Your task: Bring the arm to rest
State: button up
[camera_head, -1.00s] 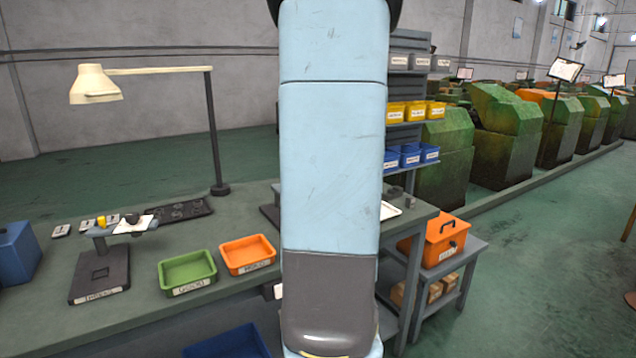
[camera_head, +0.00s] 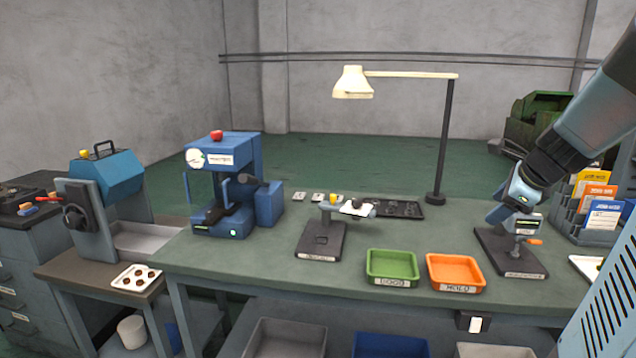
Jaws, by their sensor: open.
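My arm comes in from the upper right and slants down to the left over the workbench (camera_head: 285,260). Its light blue end, with my gripper (camera_head: 508,210), is just above and behind the stand with an orange-knobbed gauge (camera_head: 512,258). The gripper is open. Its fingertips are small and partly lost against the gauge, so I cannot tell whether they touch it. I see nothing held.
A green tray (camera_head: 392,267) and an orange tray (camera_head: 456,273) stand at the bench front. A lamp (camera_head: 446,140), an inspection stand (camera_head: 320,238) and a blue machine (camera_head: 232,180) stand behind or left. A card rack (camera_head: 597,205) is close to my arm on the right.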

jog(key=s+a+r+n+g, duration=0.1)
jog(key=s+a+r+n, duration=0.1)
jog(key=s+a+n, duration=1.4)
jog(key=a+n, duration=0.3)
jog(key=n, duration=0.6)
jog(key=shift+s+g+h, duration=0.2)
jog(key=shift+g+h, duration=0.1)
